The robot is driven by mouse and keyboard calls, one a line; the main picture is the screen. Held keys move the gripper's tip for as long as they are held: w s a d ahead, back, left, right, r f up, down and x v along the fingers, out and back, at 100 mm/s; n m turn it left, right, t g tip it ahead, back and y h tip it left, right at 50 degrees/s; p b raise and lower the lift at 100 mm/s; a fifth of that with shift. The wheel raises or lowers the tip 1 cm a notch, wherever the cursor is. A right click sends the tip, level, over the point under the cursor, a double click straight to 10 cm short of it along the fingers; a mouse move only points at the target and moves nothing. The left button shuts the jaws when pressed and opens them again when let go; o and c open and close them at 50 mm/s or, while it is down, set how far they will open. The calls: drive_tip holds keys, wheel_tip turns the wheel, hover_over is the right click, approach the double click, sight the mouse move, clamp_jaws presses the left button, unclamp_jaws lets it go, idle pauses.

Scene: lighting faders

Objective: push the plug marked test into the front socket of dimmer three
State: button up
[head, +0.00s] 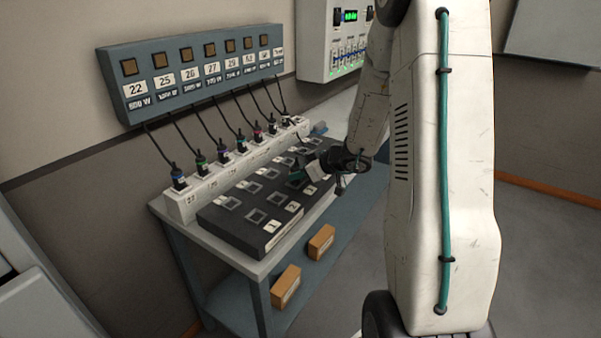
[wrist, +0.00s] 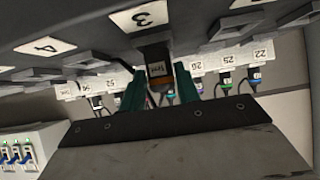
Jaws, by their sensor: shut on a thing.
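In the head view my gripper (head: 308,174) is over the right part of the dimmer pack (head: 237,231), and the plug cannot be made out.
A white socket strip (head: 215,180) with several plugs and cables stands behind the pack. A grey-blue numbered panel (head: 190,82) hangs above it. The label 4 (wrist: 45,47) is beside 3. Two orange-brown boxes (head: 286,285) lie on the lower shelf.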

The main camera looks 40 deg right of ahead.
drive_tip(key=o, duration=1.2)
drive_tip(key=shift+f, duration=0.3)
drive_tip(key=shift+c, duration=0.2)
drive_tip(key=shift+r, duration=0.1)
drive_tip(key=shift+s+d+r, duration=0.1)
drive_tip(key=shift+s+r, duration=0.05)
drive_tip(key=shift+r, duration=0.05)
drive_tip(key=v, duration=0.7)
drive_tip(key=shift+s, duration=0.15)
